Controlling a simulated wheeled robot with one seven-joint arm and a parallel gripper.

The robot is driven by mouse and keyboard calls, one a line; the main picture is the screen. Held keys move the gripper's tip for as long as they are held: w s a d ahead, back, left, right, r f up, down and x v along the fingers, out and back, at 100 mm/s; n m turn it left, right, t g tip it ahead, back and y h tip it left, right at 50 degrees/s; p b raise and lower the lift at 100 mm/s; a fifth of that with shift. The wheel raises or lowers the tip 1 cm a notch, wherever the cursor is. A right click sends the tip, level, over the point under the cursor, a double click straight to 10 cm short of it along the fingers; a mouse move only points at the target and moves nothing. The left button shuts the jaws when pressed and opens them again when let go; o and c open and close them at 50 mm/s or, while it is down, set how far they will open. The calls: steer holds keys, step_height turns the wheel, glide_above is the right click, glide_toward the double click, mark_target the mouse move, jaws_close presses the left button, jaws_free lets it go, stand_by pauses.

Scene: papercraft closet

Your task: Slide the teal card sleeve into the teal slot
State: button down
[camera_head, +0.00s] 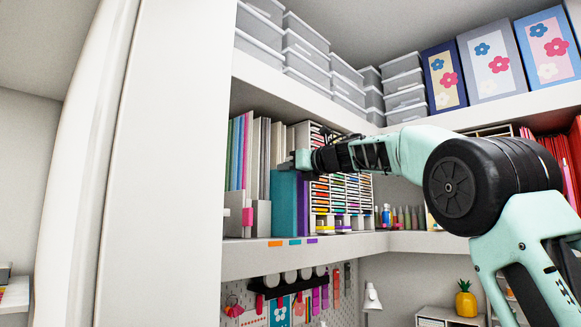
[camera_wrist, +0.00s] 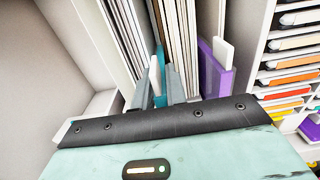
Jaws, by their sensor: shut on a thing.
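The teal card sleeve (camera_head: 284,203) stands upright on the middle shelf, between pale upright files and a narrow purple sleeve (camera_head: 303,205). In the wrist view a teal edge (camera_wrist: 160,58) and a white strip (camera_wrist: 154,76) show at the fingers. My gripper (camera_head: 296,160) reaches in from the right at the sleeve's upper edge. Its fingers (camera_wrist: 165,88) are shut on the teal sleeve. A small teal label (camera_head: 295,241) is on the shelf's front edge below the sleeve. The slot's inside and the sleeve's lower end in the wrist view are hidden.
Pale files (camera_wrist: 178,35) stand close on the left. A rack of coloured trays (camera_head: 342,195) stands close on the right. The upper shelf (camera_head: 300,88) with grey boxes is above my arm. Orange (camera_head: 275,243) and purple (camera_head: 312,240) labels flank the teal one.

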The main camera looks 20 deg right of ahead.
steer(key=shift+p+x, duration=0.6)
steer(key=shift+x, duration=0.5)
steer(key=c, duration=1.3)
jaws_free()
steer(key=shift+c, duration=0.2)
steer(key=shift+s, duration=0.1)
steer(key=b+v, duration=0.9)
steer(key=v, duration=0.8)
steer(key=shift+s, duration=0.15)
steer(key=shift+d, duration=0.1)
